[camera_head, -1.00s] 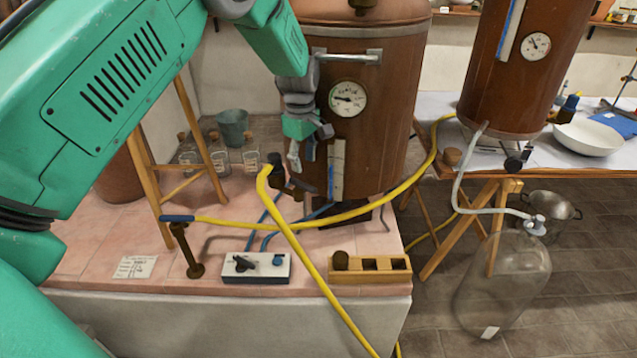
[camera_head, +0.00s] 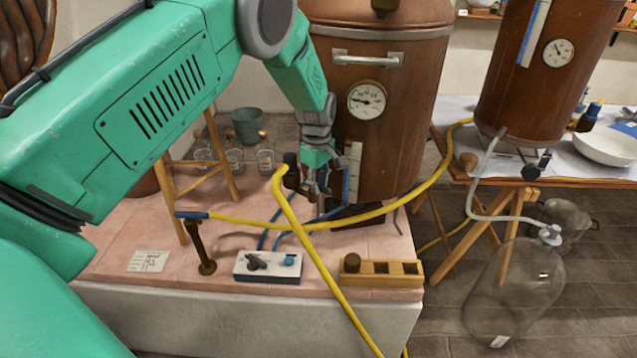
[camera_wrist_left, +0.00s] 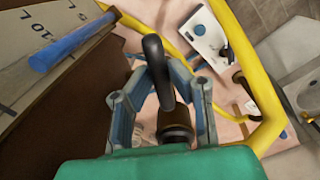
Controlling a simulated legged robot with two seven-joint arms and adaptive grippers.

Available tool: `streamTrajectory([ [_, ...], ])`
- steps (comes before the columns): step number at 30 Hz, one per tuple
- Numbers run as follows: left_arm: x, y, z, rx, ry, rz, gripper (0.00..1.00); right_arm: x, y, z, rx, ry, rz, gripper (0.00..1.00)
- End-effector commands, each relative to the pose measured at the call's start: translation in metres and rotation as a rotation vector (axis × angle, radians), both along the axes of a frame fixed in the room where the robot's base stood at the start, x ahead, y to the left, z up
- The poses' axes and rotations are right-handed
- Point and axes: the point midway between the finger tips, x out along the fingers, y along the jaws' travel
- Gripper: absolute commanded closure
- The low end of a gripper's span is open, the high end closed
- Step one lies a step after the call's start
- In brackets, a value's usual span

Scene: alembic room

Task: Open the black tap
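The black tap (camera_wrist_left: 155,60) has a curved black lever on a dark brass stem. In the wrist view its lever and stem stand between the two grey fingers of my left gripper (camera_wrist_left: 160,80). The fingers are apart on either side, and I see no clear contact. In the head view my left gripper (camera_head: 318,182) is low at the front of the copper boiler (camera_head: 395,130) and hides most of the tap. A dark fitting (camera_head: 291,168) beside the gripper joins the yellow hose (camera_head: 300,215). My right gripper is not in view.
The yellow hose also passes close by the gripper in the wrist view (camera_wrist_left: 265,95). A white control box (camera_head: 268,266) and a wooden rack (camera_head: 381,271) sit on the pink tiled ledge (camera_head: 110,240). A second boiler (camera_head: 540,75) stands at right, with a glass carboy (camera_head: 515,285) below.

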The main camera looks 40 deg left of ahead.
Motion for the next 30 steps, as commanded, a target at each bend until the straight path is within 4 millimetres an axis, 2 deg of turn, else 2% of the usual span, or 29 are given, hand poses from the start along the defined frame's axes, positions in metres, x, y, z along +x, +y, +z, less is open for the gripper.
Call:
streamTrajectory([
  [8,0.001,0.005,0.001,0.012,-0.005,-0.018,1.00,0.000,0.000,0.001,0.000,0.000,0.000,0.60],
  [14,0.000,0.006,0.003,0.011,-0.007,-0.099,1.00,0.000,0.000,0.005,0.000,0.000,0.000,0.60],
  [30,-0.004,0.010,0.005,0.014,-0.014,-0.572,1.00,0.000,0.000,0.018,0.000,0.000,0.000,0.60],
])
